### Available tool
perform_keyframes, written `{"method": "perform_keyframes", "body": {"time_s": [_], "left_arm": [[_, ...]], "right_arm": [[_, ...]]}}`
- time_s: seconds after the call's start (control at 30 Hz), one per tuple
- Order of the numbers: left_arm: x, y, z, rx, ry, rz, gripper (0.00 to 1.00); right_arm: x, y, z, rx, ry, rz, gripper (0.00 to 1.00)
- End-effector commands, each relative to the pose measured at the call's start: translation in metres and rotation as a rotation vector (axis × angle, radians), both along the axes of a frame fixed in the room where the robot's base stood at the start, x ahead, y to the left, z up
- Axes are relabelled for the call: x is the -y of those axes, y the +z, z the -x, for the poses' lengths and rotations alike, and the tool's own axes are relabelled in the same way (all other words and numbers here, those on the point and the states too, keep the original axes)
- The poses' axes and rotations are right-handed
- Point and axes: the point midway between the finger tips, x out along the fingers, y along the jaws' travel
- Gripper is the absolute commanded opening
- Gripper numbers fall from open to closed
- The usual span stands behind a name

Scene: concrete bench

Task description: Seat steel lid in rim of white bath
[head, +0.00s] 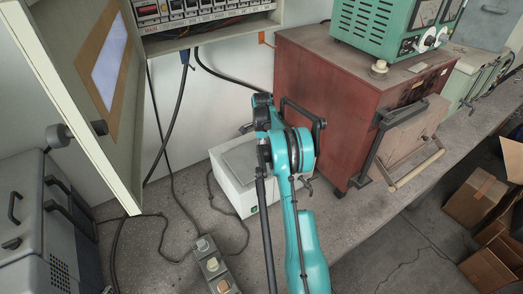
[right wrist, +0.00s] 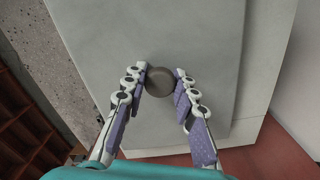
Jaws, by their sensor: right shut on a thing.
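The white bath (head: 226,193) stands on the bench in the middle of the head view, partly behind my right arm. The grey steel lid (head: 240,160) shows at its top. In the right wrist view the lid (right wrist: 205,40) is a flat grey plate with a dark round knob (right wrist: 160,86). My right gripper (right wrist: 161,72) is shut on this knob, one finger on each side. The bath's white rim (right wrist: 264,60) shows to the right of the lid. I cannot tell whether the lid sits inside the rim or above it. My left gripper is not in view.
A red-brown furnace (head: 325,95) with a handled door stands close right of the bath. An open cabinet door (head: 60,60) hangs at the left above a grey machine (head: 35,215). A switch strip (head: 212,263) and cables lie on the bench left of the arm.

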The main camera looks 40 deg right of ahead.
Motion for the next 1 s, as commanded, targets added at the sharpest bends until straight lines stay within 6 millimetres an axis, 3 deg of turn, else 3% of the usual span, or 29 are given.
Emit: {"method": "perform_keyframes", "body": {"time_s": [0.9,0.93,1.0], "left_arm": [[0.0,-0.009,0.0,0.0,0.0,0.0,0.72],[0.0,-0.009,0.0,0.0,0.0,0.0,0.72],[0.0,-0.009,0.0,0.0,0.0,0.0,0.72]], "right_arm": [[0.0,-0.01,0.0,0.0,0.0,0.0,0.0],[0.0,-0.01,0.0,0.0,0.0,0.0,0.3],[0.0,-0.01,0.0,0.0,0.0,0.0,0.48]]}}
